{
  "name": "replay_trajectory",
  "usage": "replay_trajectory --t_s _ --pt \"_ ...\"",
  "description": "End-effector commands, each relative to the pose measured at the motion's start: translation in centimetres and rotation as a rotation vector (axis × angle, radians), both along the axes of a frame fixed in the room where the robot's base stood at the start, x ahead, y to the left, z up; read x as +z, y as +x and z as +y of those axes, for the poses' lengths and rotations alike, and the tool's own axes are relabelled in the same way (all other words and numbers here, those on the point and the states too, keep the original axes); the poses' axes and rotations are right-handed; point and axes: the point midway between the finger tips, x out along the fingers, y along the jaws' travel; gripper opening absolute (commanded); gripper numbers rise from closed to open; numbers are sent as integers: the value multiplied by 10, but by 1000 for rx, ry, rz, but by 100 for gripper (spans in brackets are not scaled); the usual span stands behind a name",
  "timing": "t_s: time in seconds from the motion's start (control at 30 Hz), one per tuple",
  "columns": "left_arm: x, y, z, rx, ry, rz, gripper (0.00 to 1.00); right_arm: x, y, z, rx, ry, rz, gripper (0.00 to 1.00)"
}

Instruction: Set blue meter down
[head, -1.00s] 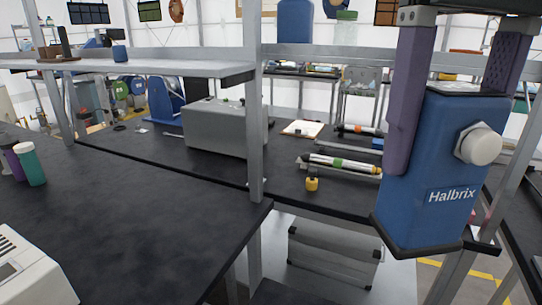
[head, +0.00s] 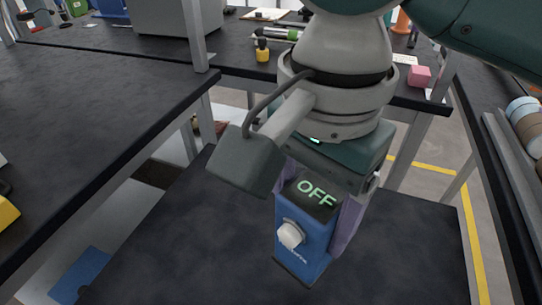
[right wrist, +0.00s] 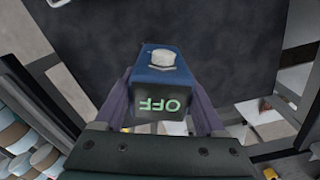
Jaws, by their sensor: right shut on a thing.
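The blue meter (head: 312,247) hangs upright in my right gripper (head: 316,208), with its white knob to the front and its screen reading OFF on top. The purple fingers are shut on its two sides. Below it is a black tabletop (head: 410,245); I cannot tell whether the meter's base touches it. In the right wrist view the meter (right wrist: 165,70) sits between the fingers, with the black top (right wrist: 150,25) beyond it. My left gripper is not in view.
The black top around the meter is clear. A black bench (head: 90,110) stands at the left. Another bench behind holds a yellow-and-black item (head: 262,52) and a pink cube (head: 419,76). A shelf with rolls (head: 525,115) is at the right edge.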

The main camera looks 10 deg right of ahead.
Motion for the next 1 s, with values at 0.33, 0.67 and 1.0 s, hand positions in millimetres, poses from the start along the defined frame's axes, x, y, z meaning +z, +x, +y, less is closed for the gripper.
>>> replay_trajectory --t_s 0.33,0.67,1.0 --pt "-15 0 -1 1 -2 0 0 -49 0 0 1 -2 1 0" --pt "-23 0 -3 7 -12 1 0 -82 1 0 1 0 -2 0" --pt "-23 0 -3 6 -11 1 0 -84 0 0 0 1 -1 77"
